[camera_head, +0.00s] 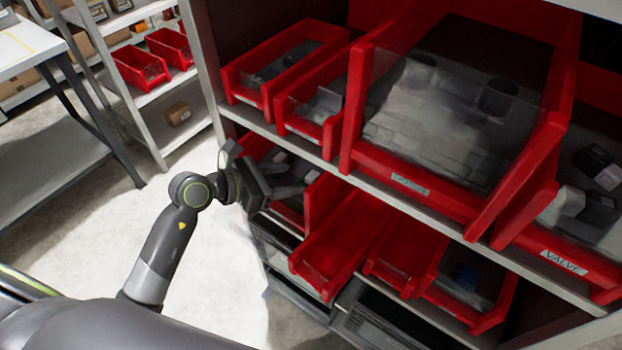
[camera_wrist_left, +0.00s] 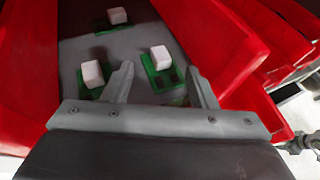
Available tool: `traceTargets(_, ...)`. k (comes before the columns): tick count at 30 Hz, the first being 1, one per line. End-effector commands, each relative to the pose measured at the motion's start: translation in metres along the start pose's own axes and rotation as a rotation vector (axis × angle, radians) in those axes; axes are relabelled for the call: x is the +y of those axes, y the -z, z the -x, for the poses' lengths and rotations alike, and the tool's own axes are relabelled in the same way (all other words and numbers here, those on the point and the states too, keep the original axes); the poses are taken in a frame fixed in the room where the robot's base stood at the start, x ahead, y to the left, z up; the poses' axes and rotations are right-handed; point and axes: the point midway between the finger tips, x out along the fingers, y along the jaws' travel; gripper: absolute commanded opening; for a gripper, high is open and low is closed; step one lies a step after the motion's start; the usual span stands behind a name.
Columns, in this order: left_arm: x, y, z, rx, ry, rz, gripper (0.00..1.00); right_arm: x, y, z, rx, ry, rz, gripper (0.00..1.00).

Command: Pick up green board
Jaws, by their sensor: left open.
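In the left wrist view, several small green boards with white blocks on them lie on the grey floor of a red bin (camera_wrist_left: 215,38). One green board (camera_wrist_left: 160,86) shows between my fingers, a second (camera_wrist_left: 88,92) is by the left finger, and a third (camera_wrist_left: 102,28) lies farther back. My left gripper (camera_wrist_left: 163,76) is open and empty, pointing into the bin. In the head view my left gripper (camera_head: 290,191) is at a lower-shelf red bin (camera_head: 252,147); the boards cannot be made out there. My right gripper is not in view.
A shelf edge (camera_head: 395,197) with larger red bins (camera_head: 455,205) runs above the lower bins. An empty-looking red bin (camera_head: 335,245) stands right of my gripper. The floor left of the rack is open. A side shelf holds more red bins (camera_head: 140,68).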

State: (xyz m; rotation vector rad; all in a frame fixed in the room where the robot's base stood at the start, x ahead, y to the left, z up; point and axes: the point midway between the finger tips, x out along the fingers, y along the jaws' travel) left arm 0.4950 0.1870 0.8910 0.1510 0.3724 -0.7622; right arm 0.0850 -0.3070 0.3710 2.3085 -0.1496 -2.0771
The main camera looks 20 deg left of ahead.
Motion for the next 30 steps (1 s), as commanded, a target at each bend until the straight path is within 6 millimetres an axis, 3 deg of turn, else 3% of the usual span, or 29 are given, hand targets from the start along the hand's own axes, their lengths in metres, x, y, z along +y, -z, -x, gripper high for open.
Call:
traceTargets(5,0.0,0.0,-0.008,0.0,0.0,0.002,0.52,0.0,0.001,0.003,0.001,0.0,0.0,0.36)
traceTargets(15,-0.001,0.001,-0.05,0.0,0.0,0.002,0.52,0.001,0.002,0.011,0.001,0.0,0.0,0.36)
traceTargets(24,-0.001,0.002,-0.054,0.001,0.0,-0.001,0.52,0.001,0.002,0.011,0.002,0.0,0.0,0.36)
traceTargets(30,-0.001,0.002,-0.054,0.001,0.0,0.0,0.27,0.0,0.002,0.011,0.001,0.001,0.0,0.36)
